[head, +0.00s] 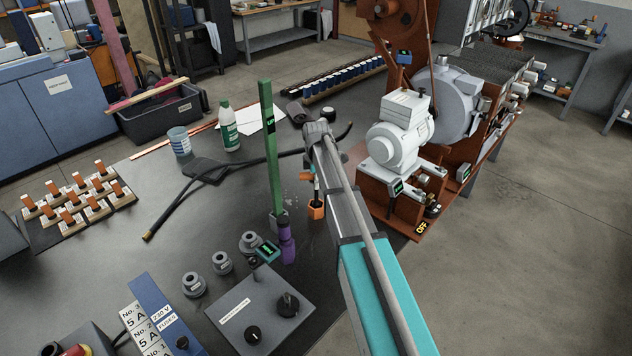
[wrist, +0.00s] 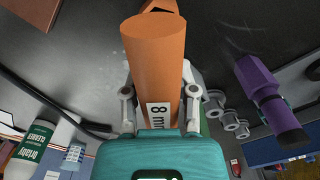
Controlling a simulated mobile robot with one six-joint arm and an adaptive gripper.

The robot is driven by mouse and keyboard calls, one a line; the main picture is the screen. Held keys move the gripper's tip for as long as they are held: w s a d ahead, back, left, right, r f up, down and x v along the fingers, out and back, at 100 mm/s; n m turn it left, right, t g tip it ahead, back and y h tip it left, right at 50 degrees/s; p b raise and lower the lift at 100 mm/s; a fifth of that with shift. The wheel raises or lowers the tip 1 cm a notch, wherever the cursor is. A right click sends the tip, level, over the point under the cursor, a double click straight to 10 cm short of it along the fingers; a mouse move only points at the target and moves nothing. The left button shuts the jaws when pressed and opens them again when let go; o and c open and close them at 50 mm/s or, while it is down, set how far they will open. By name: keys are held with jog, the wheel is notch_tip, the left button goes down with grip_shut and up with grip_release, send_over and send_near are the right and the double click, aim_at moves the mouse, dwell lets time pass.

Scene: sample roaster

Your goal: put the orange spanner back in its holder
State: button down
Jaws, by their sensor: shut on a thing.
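The orange spanner (wrist: 160,60) has a thick round handle labelled 8 mm, seen in the wrist view. My gripper (wrist: 157,92) is shut on this handle, one finger on each side. In the head view my arm hides most of the gripper and spanner; a bit of orange handle shows at its left side. A small orange holder (head: 316,211) stands on the dark bench just below, with a dark shaft above it. I cannot tell whether the shaft is inside the holder or only over it. An orange edge also shows behind the handle in the wrist view.
A tall green post (head: 270,150) and a purple tool (head: 286,243) stand close left of the holder. Grey knobbed parts (head: 250,243) and a control box (head: 262,310) are nearer. The roaster motor (head: 398,140) is to the right.

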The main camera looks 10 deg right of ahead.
jog(key=shift+f+b, duration=1.4)
jog(key=shift+f, duration=0.05)
jog(key=shift+c, duration=1.6)
grip_release()
jog(key=shift+r, duration=0.15)
notch_tip(320, 180, up, 16)
jog(key=p, duration=1.6)
jog(key=shift+f, duration=0.2)
jog(key=s+m, duration=1.6)
jog(key=s, duration=1.3)
jog(key=shift+a+m, duration=0.2)
jog(key=shift+m, duration=0.2)
